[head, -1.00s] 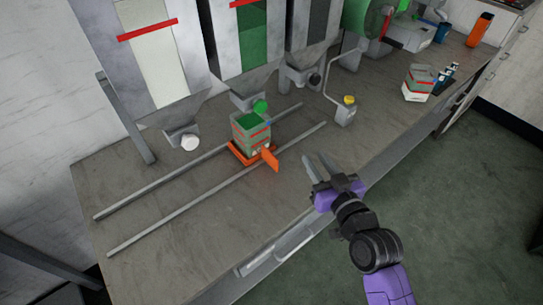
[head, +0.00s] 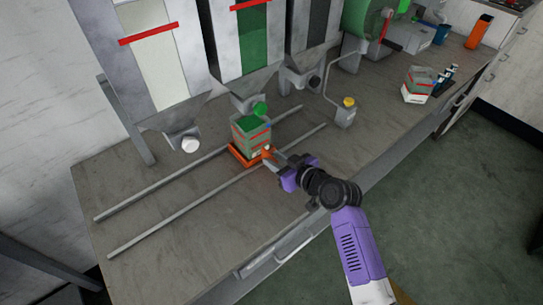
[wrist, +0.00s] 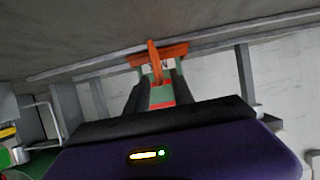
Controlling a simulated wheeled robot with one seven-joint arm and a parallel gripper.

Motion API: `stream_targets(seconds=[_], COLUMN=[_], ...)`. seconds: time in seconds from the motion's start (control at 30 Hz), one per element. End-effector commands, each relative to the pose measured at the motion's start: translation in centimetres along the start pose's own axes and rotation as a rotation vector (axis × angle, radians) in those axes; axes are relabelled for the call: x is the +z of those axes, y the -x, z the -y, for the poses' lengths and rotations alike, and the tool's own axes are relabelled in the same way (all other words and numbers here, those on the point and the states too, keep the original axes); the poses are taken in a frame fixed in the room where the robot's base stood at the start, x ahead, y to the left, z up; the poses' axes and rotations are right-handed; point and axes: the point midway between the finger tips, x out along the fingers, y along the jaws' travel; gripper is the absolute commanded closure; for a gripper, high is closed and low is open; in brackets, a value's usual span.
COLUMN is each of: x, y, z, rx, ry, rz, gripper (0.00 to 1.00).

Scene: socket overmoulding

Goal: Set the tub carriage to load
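The orange tub carriage (head: 237,154) sits on two rails below the middle hopper, the one with the green window. A grey tub (head: 244,137) with red bands and green contents stands on it. The carriage's orange tab (wrist: 153,48) points toward my gripper. My gripper (head: 273,157) is at the tab, on the carriage's near right side. In the wrist view my gripper's (wrist: 159,80) two dark fingers are apart, with the tab and tub front seen between them. Whether they touch the tab cannot be told. In the head view the gripper partly hides the tab.
The rails (head: 165,210) run clear to the left, under the left hopper (head: 155,60). A dark-windowed hopper (head: 310,30) stands to the right.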

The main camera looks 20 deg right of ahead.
Motion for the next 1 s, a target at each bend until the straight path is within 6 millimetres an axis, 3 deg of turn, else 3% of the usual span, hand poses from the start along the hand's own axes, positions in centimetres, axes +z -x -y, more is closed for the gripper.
stream_targets(seconds=[0.2, 0.5, 0.53, 0.67, 1.0], x=[-0.1, 0.0, 0.0, 0.0, 0.0], y=[-1.8, -2.1, -2.1, -2.1, -2.0], z=[0.0, 0.0, 0.0, 0.0, 0.0], rx=[0.0, 0.001, 0.001, 0.001, 0.001], ry=[0.0, 0.0, 0.0, -0.001, -0.001], rz=[-0.001, 0.0, 0.0, 0.0, 0.0], gripper=[0.71, 0.71, 0.73, 0.98, 1.0])
